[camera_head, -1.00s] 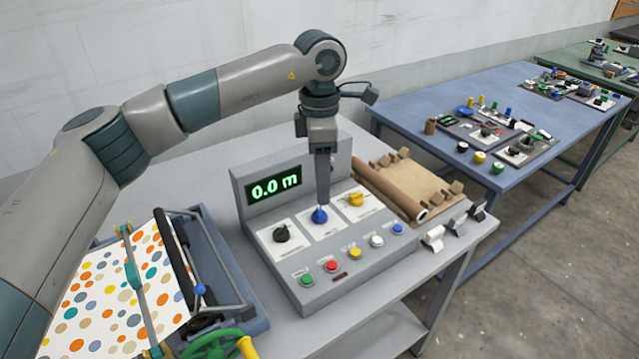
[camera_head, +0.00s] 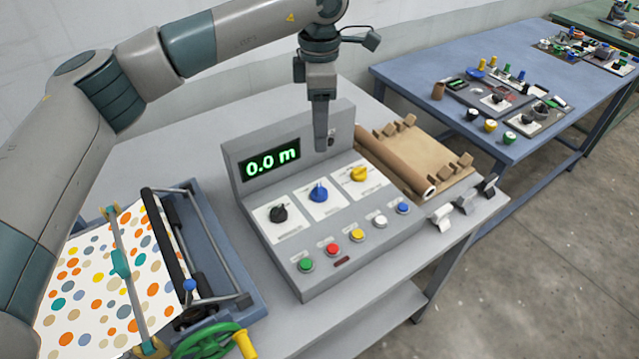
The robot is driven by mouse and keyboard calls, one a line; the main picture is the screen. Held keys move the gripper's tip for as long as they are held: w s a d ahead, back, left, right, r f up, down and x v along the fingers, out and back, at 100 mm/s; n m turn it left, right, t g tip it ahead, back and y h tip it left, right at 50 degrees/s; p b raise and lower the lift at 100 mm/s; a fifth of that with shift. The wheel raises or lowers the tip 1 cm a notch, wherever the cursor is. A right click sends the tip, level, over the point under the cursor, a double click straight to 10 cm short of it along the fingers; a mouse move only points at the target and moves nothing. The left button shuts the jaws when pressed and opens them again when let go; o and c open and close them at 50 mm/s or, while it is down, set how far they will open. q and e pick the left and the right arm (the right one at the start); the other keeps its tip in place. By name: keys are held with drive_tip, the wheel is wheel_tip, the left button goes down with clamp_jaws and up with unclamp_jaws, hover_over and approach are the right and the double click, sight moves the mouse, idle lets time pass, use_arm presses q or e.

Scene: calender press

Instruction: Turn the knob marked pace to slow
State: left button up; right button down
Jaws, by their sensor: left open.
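The grey control box (camera_head: 345,252) stands on the table with a display (camera_head: 270,164) reading 0.0 m. Its upper panel carries a black knob (camera_head: 278,213), a blue knob (camera_head: 318,192) and a yellow knob (camera_head: 360,174), each on a white plate. The labels are too small to read, so I cannot tell which knob is marked pace. My left gripper (camera_head: 321,149) points down above the blue knob, apart from it. It is open and empty, though its fingers overlap from this angle. My right gripper is not in view.
Several coloured buttons (camera_head: 357,236) line the box's front. A calender press with spotted sheet (camera_head: 100,280) and green handwheel (camera_head: 207,342) stands at the left. A brown roll (camera_head: 397,165) lies behind the box at the right. A blue table (camera_head: 450,65) with small devices stands beyond.

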sight(319, 188)
use_arm(q)
wheel_tip(319, 188, down, 16)
drive_tip(key=p, duration=0.7)
drive_tip(key=shift+r, duration=0.1)
drive_tip(key=shift+f, duration=0.65)
drive_tip(key=shift+c, duration=0.3)
drive_tip(key=c, duration=1)
